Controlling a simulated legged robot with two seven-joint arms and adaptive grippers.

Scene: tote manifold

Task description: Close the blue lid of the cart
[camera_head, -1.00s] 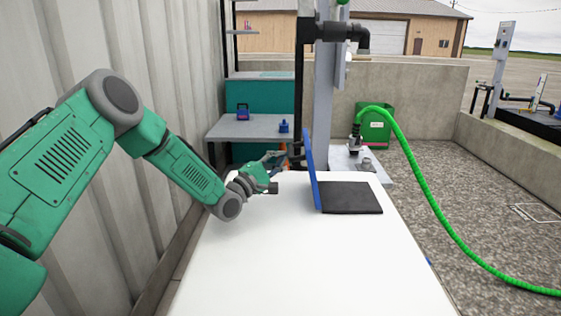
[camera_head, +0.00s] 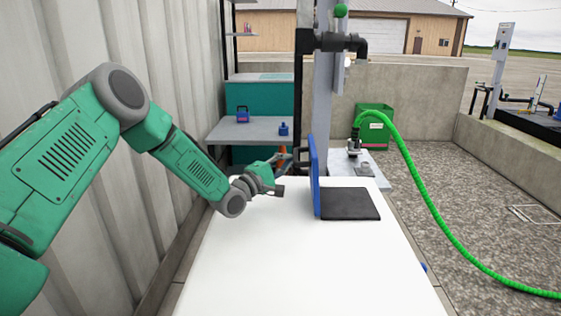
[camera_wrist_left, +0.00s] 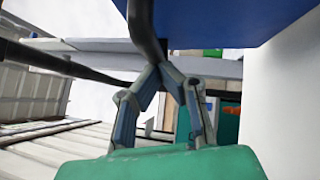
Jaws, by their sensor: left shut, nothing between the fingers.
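The blue lid (camera_head: 315,178) stands nearly upright, edge-on to the head camera, at the left edge of a flat black panel (camera_head: 350,204) on the white cart top (camera_head: 300,260). My left gripper (camera_head: 289,157) is on the left side of the lid, its fingers shut and empty. In the left wrist view the fingertips (camera_wrist_left: 164,68) come together beside a dark curved bar, and the blue lid (camera_wrist_left: 240,22) fills the upper right. I cannot tell whether the fingers touch the lid. My right gripper is in neither view.
A corrugated wall (camera_head: 130,190) runs close along the left. A grey pole (camera_head: 324,90) with dark pipes stands behind the cart. A green hose (camera_head: 425,190) hangs at the right, with a green bin (camera_head: 376,135) behind. The white top in front is clear.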

